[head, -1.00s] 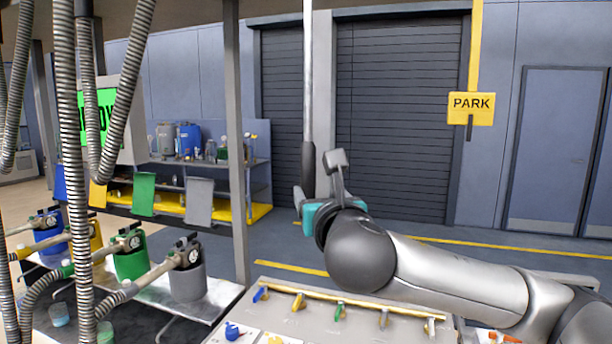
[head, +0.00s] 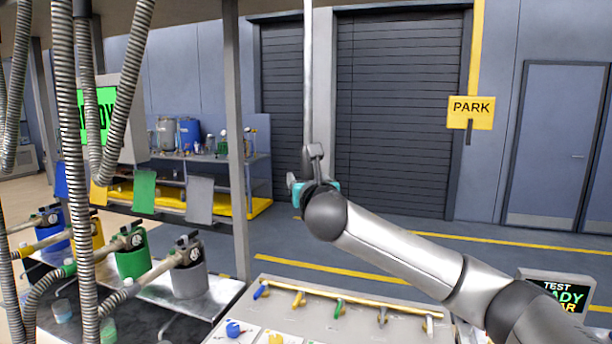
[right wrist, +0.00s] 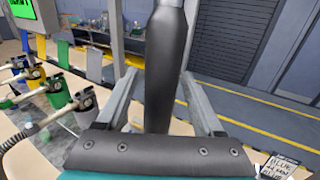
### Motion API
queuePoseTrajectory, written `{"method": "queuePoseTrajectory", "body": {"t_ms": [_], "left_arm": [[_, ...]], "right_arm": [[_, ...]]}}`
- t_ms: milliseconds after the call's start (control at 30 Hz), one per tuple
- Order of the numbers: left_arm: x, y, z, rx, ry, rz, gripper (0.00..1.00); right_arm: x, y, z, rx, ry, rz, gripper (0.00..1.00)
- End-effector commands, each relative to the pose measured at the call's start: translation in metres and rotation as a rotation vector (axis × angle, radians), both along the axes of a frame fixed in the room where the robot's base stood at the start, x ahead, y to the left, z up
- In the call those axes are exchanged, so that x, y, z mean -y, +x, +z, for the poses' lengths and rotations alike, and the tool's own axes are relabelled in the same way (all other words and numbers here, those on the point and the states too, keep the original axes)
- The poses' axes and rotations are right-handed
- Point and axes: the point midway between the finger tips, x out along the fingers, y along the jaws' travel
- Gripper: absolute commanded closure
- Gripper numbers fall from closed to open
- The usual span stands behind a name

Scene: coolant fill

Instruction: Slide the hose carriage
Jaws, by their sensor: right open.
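A pale vertical rod (head: 308,75) hangs from above in the middle of the head view. Its thick dark grip (right wrist: 167,55) fills the middle of the right wrist view. My right gripper (head: 304,166) is at the rod's lower end, with its fingers apart. In the right wrist view the open fingers (right wrist: 161,80) stand on either side of the dark grip, with gaps visible. In the head view the gripper hides part of the grip. Ribbed hoses (head: 72,150) hang at the left. The carriage itself cannot be made out. My left gripper is out of view.
A yellow PARK sign (head: 471,112) hangs at the right. A grey post (head: 236,150) stands left of the rod. Coloured canisters with nozzles (head: 131,255) line the left bench. A panel with coloured levers (head: 340,318) lies below my right arm. A test screen (head: 560,292) stands lower right.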

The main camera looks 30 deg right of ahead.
Motion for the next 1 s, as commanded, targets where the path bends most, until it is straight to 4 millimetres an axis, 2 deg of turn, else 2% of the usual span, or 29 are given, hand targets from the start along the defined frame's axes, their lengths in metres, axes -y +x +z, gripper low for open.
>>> {"method": "queuePoseTrajectory", "body": {"t_ms": [200, 500, 1000], "left_arm": [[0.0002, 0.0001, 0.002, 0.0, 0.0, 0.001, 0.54], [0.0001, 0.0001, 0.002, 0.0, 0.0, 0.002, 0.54], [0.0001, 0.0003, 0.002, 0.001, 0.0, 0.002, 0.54]], "right_arm": [[0.0041, 0.0099, -0.0004, -0.001, -0.001, 0.0, 0.31], [0.0043, 0.0109, -0.0004, -0.001, -0.002, 0.001, 0.31], [0.0045, 0.0106, -0.0003, 0.0, -0.001, 0.0, 0.86]]}}
